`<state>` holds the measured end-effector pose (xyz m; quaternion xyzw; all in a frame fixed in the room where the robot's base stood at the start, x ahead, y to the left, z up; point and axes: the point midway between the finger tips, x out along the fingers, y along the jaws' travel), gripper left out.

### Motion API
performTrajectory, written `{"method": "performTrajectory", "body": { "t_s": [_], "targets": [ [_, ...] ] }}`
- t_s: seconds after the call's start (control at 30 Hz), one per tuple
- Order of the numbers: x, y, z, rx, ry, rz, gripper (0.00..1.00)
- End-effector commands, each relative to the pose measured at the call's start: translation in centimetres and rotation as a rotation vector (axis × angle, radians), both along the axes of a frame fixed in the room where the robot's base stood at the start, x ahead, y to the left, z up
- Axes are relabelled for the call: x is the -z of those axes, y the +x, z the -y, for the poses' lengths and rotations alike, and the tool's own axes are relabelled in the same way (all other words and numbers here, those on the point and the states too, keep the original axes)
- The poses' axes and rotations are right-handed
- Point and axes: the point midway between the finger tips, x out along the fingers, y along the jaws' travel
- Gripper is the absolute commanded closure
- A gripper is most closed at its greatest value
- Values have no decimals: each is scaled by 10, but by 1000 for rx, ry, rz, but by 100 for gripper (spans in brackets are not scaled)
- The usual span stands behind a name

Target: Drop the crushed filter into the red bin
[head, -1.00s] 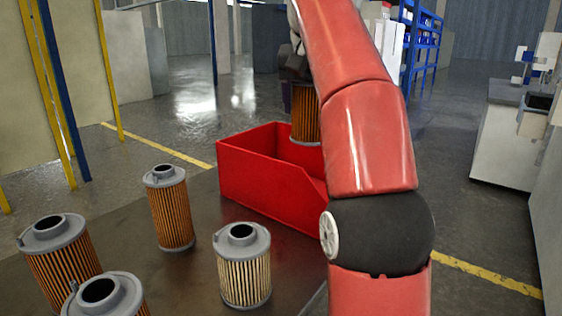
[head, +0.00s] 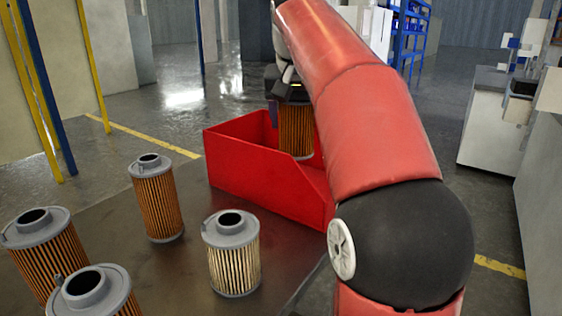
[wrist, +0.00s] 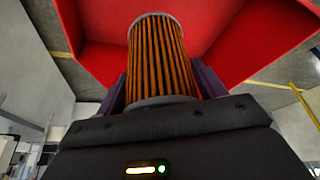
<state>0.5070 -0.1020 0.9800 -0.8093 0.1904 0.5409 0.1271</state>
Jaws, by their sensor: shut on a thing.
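My gripper (head: 290,101) is shut on an orange-brown pleated filter (head: 296,130), which hangs upright over the red bin (head: 255,167). In the wrist view the held filter (wrist: 160,58) sits between the dark fingers, with the red bin's inside (wrist: 225,35) beyond it. The filter's lower end shows in front of or within the bin opening; I cannot tell its exact height. No crushing shows on the visible side of the held filter. My red arm hides the bin's right part in the head view.
Several filters stand upright on the dark table (head: 180,272): a brown one (head: 158,203) at the back, a pale one (head: 234,268) near the bin, and others at the front left, including one (head: 48,262). A grey cabinet (head: 490,130) stands far right.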

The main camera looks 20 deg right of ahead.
Motion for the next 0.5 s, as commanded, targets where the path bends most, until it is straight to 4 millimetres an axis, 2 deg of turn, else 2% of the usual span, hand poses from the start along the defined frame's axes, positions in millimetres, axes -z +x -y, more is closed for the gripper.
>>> {"method": "performTrajectory", "body": {
  "t_s": [0.07, 0.1, 0.27, 0.3, 0.5],
  "targets": [
    [0, 0, 0, 0, 0, 1, 56],
    [0, 0, 0, 0, 0, 1, 29],
    [0, 0, 0, 0, 0, 0, 8],
    [0, 0, 0, 0, 0, 0, 5],
    [0, 0, 0, 0, 0, 0, 5]
  ]
}}
